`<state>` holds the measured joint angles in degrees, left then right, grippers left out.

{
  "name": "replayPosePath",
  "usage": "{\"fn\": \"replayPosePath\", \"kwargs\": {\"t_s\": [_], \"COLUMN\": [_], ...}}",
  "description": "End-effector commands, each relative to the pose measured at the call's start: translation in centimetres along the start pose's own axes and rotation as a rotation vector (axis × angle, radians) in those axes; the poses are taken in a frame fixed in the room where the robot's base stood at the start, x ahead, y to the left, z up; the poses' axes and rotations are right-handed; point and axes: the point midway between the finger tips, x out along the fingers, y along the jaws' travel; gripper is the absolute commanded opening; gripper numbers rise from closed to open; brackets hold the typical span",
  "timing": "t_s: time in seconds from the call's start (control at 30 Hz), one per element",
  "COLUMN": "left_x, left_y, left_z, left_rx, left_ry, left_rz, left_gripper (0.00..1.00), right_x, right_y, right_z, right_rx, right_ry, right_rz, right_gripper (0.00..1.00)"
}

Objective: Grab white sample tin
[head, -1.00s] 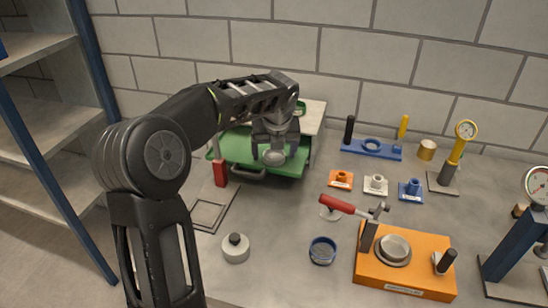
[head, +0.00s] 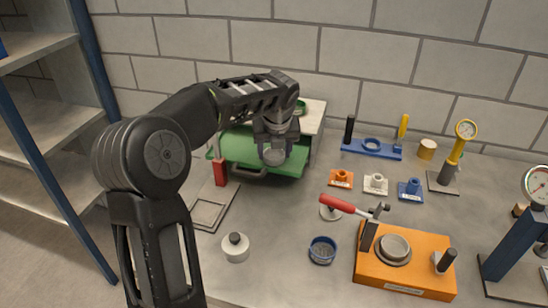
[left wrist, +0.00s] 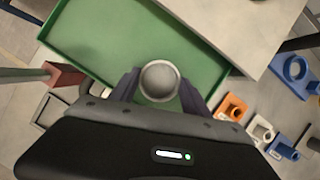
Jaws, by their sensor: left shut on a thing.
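The white sample tin (head: 275,157) is a small round cup, pale grey-white in these views. My left gripper (head: 274,146) is shut on it at the green tray (head: 240,147). In the left wrist view the tin (left wrist: 159,82) sits between the two fingers of the left gripper (left wrist: 158,92), its round open top facing the camera. The green tray (left wrist: 85,38) spreads behind and around it there. I cannot tell whether the tin touches the tray. My right gripper is in neither view.
Small orange, white and blue blocks and gauges stand to the right. A brick wall closes the back.

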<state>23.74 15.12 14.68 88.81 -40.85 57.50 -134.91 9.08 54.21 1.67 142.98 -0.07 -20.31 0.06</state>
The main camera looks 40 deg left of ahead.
Motion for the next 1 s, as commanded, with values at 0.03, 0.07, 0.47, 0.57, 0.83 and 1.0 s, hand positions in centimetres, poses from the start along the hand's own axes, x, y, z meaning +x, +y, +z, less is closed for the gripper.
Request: {"fn": "replayPosePath", "kwargs": {"t_s": [0.03, 0.07, 0.47, 0.57, 0.83, 1.0], "left_x": [0.0, 0.0, -0.1, -0.5, -4.4, -7.5], "left_y": [0.0, 0.0, 0.0, 0.0, -0.1, -0.1], "left_z": [0.0, 0.0, 0.0, 0.2, 1.9, 3.1], "left_rx": [0.0, 0.0, 0.0, 0.0, -0.002, -0.001], "left_ry": [0.0, 0.0, 0.0, -0.001, -0.004, -0.003], "left_rz": [0.0, 0.0, 0.0, 0.0, -0.002, -0.002], "left_gripper": [0.31, 0.29, 0.15, 0.0, 0.0, 0.0], "right_x": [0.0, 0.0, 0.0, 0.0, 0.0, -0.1], "right_y": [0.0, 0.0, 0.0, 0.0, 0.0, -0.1], "right_z": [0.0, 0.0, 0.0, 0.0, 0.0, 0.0], "right_rx": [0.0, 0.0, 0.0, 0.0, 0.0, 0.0], "right_ry": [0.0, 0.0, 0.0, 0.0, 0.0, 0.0], "right_rz": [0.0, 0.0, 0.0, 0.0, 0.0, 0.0], "right_gripper": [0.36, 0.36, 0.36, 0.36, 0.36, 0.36]}}
